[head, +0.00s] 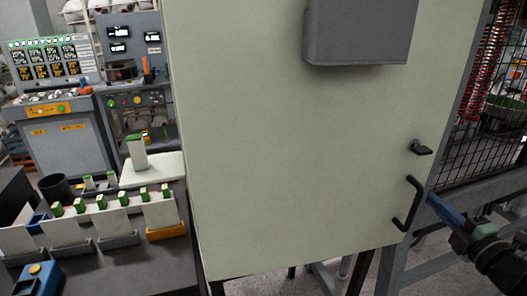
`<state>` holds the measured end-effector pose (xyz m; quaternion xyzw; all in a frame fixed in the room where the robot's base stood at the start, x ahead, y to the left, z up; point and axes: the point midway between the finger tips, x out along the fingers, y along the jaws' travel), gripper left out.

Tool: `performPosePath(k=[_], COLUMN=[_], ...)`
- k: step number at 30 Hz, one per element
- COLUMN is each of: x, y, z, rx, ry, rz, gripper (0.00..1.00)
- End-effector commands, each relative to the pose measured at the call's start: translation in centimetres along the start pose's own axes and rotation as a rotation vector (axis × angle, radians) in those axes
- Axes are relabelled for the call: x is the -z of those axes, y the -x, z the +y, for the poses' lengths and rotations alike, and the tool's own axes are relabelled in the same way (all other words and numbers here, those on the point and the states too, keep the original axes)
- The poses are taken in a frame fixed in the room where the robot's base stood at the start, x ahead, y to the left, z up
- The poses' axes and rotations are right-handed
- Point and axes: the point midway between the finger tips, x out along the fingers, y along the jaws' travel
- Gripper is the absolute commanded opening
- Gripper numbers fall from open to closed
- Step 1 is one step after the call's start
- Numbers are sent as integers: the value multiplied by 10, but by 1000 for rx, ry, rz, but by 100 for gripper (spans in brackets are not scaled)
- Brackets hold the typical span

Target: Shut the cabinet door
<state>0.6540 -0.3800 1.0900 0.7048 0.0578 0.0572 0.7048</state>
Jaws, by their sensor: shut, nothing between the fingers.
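The cabinet door (290,150) is a large pale cream panel filling the middle of the head view. A black bar handle (409,204) is near its lower right edge, with a small black latch (420,148) above it. I cannot tell whether the door sits flush or slightly ajar. My gripper (432,198) comes in from the lower right. Its blue fingers are shut and empty, with the tips just right of the handle at the door's right edge. I cannot tell whether they touch it.
A grey box (360,32) is fixed to the upper door. A black mesh guard (485,105) on a grey frame stands at the right, behind the gripper. At the left is a dark bench (150,278) with several green-topped white holders and a black cup (55,188). Control consoles (65,145) stand behind.

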Motion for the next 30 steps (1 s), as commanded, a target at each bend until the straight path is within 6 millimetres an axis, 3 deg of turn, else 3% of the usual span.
performPosePath(k=[30], x=[-8], y=[3], z=[0], rx=[0], ry=[0], rz=[-16], gripper=[0])
